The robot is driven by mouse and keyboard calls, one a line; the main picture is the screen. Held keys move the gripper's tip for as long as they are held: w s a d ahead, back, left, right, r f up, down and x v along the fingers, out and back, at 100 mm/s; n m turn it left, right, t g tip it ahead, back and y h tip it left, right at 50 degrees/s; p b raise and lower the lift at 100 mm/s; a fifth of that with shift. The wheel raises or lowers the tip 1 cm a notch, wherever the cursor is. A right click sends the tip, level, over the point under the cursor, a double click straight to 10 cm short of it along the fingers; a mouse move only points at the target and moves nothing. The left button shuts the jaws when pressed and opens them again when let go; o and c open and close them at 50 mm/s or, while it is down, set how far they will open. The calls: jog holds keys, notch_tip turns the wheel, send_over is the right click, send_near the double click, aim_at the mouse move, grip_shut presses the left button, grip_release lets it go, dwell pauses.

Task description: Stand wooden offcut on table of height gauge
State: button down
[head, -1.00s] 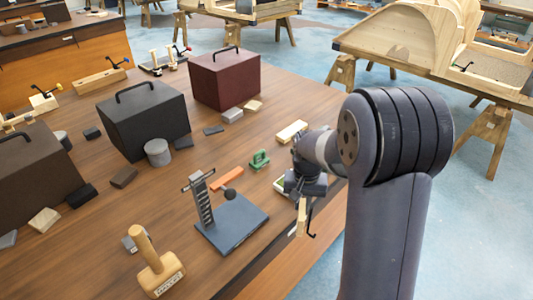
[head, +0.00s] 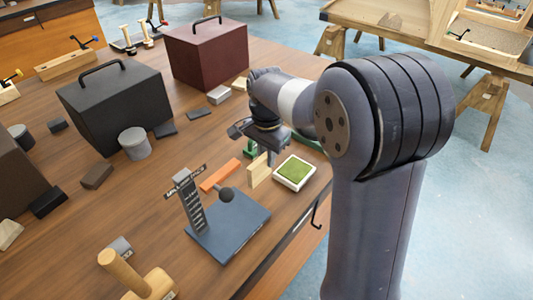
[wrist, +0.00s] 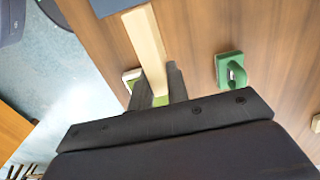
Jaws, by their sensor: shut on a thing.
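The wooden offcut (head: 258,170) is a pale, narrow block. My gripper (head: 264,154) is shut on its upper end, and the offcut hangs roughly upright, just right of the height gauge. In the wrist view the offcut (wrist: 146,45) extends from between my gripper's dark fingers (wrist: 160,85). A corner of the gauge's table (wrist: 113,6) shows at the top of the wrist view. The offcut looks apart from it.
An orange bar (head: 219,175) lies behind the gauge. A green-topped pad (head: 294,173) lies right of the offcut. A green handled object (wrist: 230,68) stands near my gripper. A wooden mallet (head: 128,275) is at front left. The bench's edge runs along the right.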

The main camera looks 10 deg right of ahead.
aim_at(253, 177)
notch_tip(253, 177, down, 2)
jog(key=shift+f+b, duration=0.2)
jog(key=shift+b, duration=0.5)
jog(key=shift+s+a+f, duration=0.1)
jog(key=shift+s, duration=0.05)
jog(key=shift+s+a+f+b, duration=0.15)
jog(key=shift+s+a+b, duration=0.05)
jog(key=shift+s+a, duration=0.7)
jog(key=shift+s+a+f+b, duration=0.1)
jog(key=shift+s+a+b, duration=0.1)
jog(key=shift+s+a, duration=0.7)
jog(key=shift+f, duration=0.2)
jog(key=c, duration=1.3)
grip_release()
